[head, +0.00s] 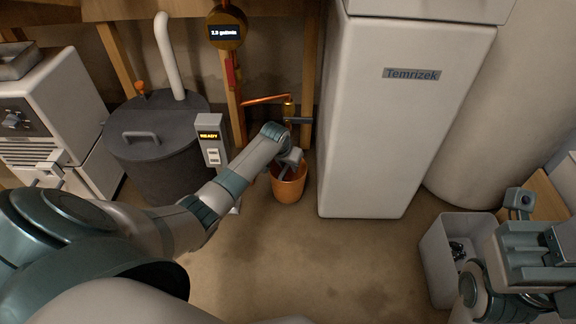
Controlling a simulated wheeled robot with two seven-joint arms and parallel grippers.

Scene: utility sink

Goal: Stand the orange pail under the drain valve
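The orange pail (288,188) stands upright, apparently on the floor, left of the white cabinet. The drain valve (289,108) is brass, on a copper pipe behind and above the pail. My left gripper (290,163) is at the pail's rim, its fingers small and partly over the pail's mouth. I cannot tell whether they are shut on the rim. The wrist hides part of the space between valve and pail. My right gripper (526,248) is at the lower right, above a grey bin, far from the pail; its fingers are not clear.
A dark lidded tank (158,140) and a control box reading READY (210,138) stand left of the pail. The white Temrizek cabinet (385,130) closely bounds its right. A grey bin (440,250) holds small dark items. The floor (310,262) in front is clear.

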